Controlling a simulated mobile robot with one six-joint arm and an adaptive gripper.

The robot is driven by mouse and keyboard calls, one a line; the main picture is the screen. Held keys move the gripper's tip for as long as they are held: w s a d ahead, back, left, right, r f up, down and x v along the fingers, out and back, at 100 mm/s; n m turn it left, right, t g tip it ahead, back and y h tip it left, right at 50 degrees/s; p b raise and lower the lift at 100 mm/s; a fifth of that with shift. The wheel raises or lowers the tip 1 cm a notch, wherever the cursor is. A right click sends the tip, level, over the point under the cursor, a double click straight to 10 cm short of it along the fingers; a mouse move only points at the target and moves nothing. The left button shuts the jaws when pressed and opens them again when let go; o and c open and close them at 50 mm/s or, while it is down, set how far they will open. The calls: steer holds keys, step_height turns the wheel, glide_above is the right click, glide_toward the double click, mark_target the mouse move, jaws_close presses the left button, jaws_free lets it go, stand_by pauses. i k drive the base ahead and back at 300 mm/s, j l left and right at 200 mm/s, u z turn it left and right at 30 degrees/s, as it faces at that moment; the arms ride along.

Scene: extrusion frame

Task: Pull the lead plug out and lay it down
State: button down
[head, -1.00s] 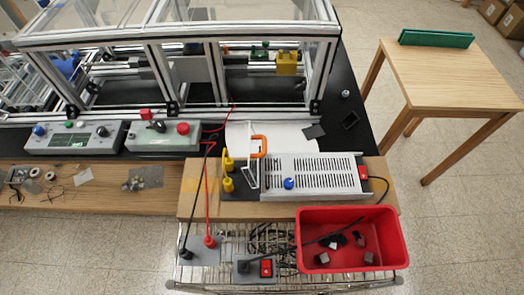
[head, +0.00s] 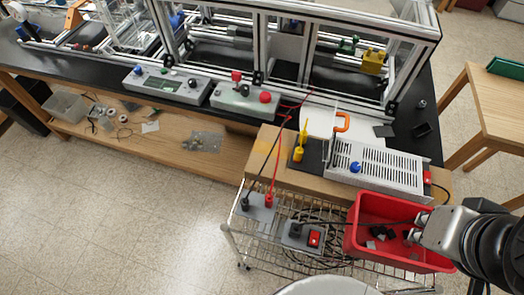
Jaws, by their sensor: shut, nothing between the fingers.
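A red lead plug (head: 268,201) and a black lead plug (head: 245,203) stand upright in a small grey socket plate (head: 259,214) at the front left of the wire cart. A red lead (head: 277,170) and a black lead run up from them toward the bench. I cannot tell which plug the task means. My gripper (head: 414,228) is at the right, over the right part of the red bin (head: 352,243), well away from both plugs. Its fingers point left, are shut and hold nothing; they look small in this view.
A grey box with a red switch (head: 314,238) sits between the socket plate and the bin. Behind are a vented metal unit (head: 378,165) and yellow plugs (head: 298,154) on a wooden board. The extrusion frame (head: 258,50) stands on the black bench. Open floor lies at the left front.

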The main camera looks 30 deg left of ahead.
mark_target(299, 152)
steer(key=u, duration=3.05)
steer(key=i+j+u, duration=0.15)
steer(key=i+j+z, duration=0.3)
steer(key=i+z, duration=0.2)
steer(key=i+j+z, duration=0.7)
steer(key=j+z, duration=0.25)
steer(key=i+z, duration=0.15)
steer(key=z, duration=0.3)
steer(key=i+z, duration=0.15)
steer(key=z, duration=0.35)
steer(key=i+z, duration=0.2)
steer(key=z, duration=0.25)
steer(key=i+j+z, duration=0.1)
steer(key=z, duration=0.35)
steer(key=i+j+z, duration=0.1)
steer(key=z, duration=0.4)
steer(key=i+j+z, duration=0.15)
steer(key=z, duration=0.3)
steer(key=i+j+z, duration=0.3)
steer(key=z, duration=0.15)
steer(key=i+j+z, duration=0.15)
steer(key=j+z, duration=0.15)
steer(key=z, duration=0.2)
